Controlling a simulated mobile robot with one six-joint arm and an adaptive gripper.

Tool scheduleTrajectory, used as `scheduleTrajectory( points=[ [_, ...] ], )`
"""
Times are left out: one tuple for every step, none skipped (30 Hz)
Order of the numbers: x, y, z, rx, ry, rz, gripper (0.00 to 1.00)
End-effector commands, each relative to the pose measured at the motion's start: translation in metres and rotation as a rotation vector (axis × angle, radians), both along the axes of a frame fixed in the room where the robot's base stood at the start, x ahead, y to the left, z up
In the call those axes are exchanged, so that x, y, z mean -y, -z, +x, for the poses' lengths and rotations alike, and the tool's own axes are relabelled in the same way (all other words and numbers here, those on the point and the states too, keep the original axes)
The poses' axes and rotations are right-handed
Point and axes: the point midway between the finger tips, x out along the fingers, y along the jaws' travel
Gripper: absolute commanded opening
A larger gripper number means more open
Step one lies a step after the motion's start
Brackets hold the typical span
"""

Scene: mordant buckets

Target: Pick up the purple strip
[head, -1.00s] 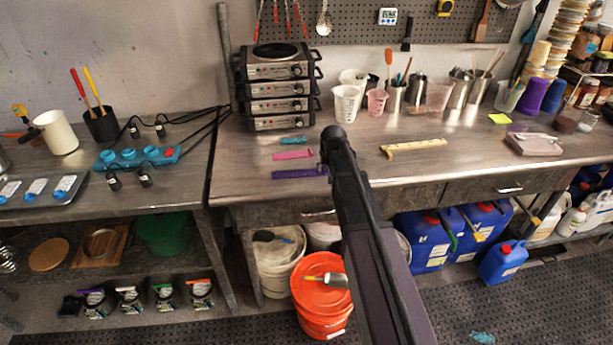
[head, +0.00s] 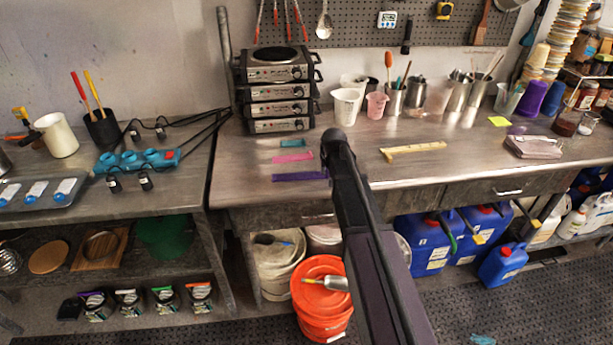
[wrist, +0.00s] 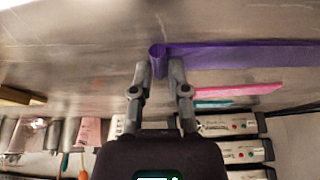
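The purple strip (head: 298,177) lies on the metal worktop, nearest the front edge of three coloured strips. Its right end meets my arm in the head view. In the wrist view the purple strip (wrist: 240,55) runs off to the right, and its near end looks curled or folded. My gripper (wrist: 158,72) is open, with its two fingertips apart at that end. The end shows between the tips, and the right finger overlaps part of the strip. I cannot tell whether either finger touches it. My arm hides the fingers in the head view.
A pink strip (head: 292,157) and a teal strip (head: 290,143) lie behind the purple one. Stacked hot plates (head: 278,90) stand behind them. A yellowish wooden piece (head: 412,149) lies to the right. The worktop between is clear.

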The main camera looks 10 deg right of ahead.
Motion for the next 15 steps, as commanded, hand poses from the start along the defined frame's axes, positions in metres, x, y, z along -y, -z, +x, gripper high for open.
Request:
scheduleTrajectory(
  points=[
    [-0.0012, 0.0007, -0.0002, -0.002, -0.002, 0.002, 0.00],
    [-0.0013, 0.0007, -0.0003, -0.002, -0.001, 0.002, 0.00],
    [-0.0013, 0.0007, -0.0003, -0.002, -0.001, 0.003, 0.00],
    [-0.0013, 0.0007, -0.0003, -0.002, -0.001, 0.003, 0.00],
    [-0.0014, 0.0007, -0.0003, -0.002, -0.001, 0.003, 0.00],
    [-0.0014, 0.0007, -0.0003, -0.002, -0.001, 0.003, 0.00],
    [-0.0014, 0.0007, -0.0004, -0.002, -0.001, 0.003, 0.00],
    [-0.0015, 0.0007, -0.0004, -0.002, -0.001, 0.003, 0.00],
    [-0.0015, 0.0007, -0.0004, -0.003, -0.001, 0.003, 0.00],
    [-0.0015, 0.0007, -0.0004, -0.003, -0.001, 0.003, 0.00],
    [-0.0015, 0.0007, -0.0004, -0.003, -0.001, 0.003, 0.00],
    [-0.0015, 0.0006, -0.0004, -0.003, -0.001, 0.003, 0.00],
    [-0.0015, 0.0004, -0.0004, -0.003, -0.001, 0.003, 0.00],
    [-0.0016, 0.0001, -0.0004, -0.003, -0.001, 0.003, 0.00],
    [-0.0015, -0.0004, -0.0004, -0.003, -0.001, 0.003, 0.00]
  ],
)
